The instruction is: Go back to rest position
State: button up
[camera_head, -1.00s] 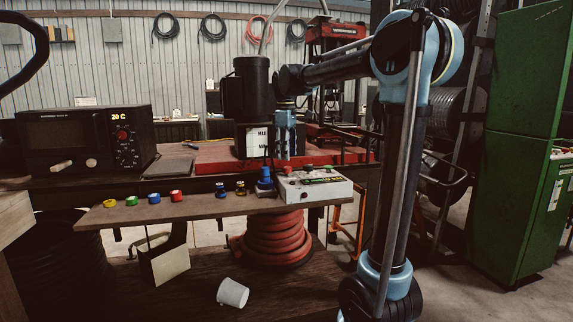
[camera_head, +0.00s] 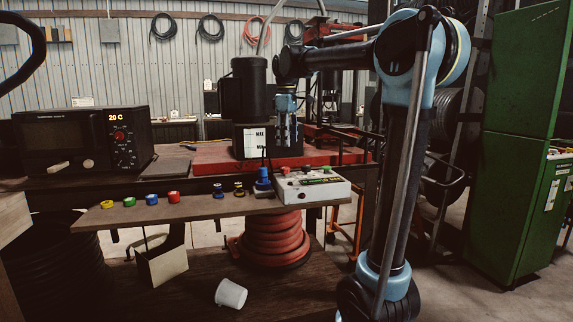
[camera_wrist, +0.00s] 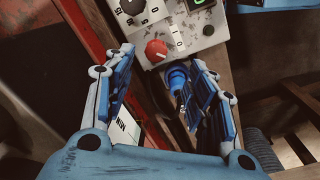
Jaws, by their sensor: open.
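My gripper (camera_head: 286,132) hangs pointing down at the bench, just right of the black crimper motor (camera_head: 245,88) and above the control box. In the wrist view, my gripper (camera_wrist: 160,92) has its two blue fingers spread apart with nothing held between them. The white control box (camera_head: 312,185) has a red knob and a black knob and shows in the wrist view (camera_wrist: 168,32) beyond the fingertips. A blue upright piece (camera_head: 264,181) stands left of the box; a blue part (camera_wrist: 177,76) appears below the fingers, apart from them as far as I can tell.
Yellow, green, blue and red rings (camera_head: 151,199) line the front shelf (camera_head: 215,207). A black oven-like unit (camera_head: 85,142) stands at left. A red hose coil (camera_head: 273,240) and a white cup (camera_head: 231,293) are below. A green cabinet (camera_head: 520,140) stands at right.

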jog(key=s+d+f+m, duration=0.1)
jog(key=s+d, duration=0.1)
jog(key=s+d+f+m, duration=0.1)
jog(key=s+d+f, duration=0.1)
jog(key=s+d, duration=0.1)
jog(key=s+d+f+m, duration=0.1)
jog(key=s+d+f, duration=0.1)
jog(key=shift+s+d+f, duration=0.2)
jog(key=shift+d+f, duration=0.05)
jog(key=shift+d, duration=0.15)
jog(key=s+d+f+m, duration=0.3)
jog(key=s+d+f, duration=0.1)
jog(key=s+f, duration=0.3)
jog(key=s+d+f+m+t, duration=0.1)
jog(key=s+d+f+m, duration=0.3)
jog(key=s+f, duration=0.4)
jog(key=s+d+f+m, duration=0.3)
jog(key=s+f, duration=0.5)
jog(key=f, duration=0.4)
jog(key=shift+d+f+m+t, duration=0.3)
jog(key=shift+d+f, duration=0.05)
jog(key=shift+d, duration=0.25)
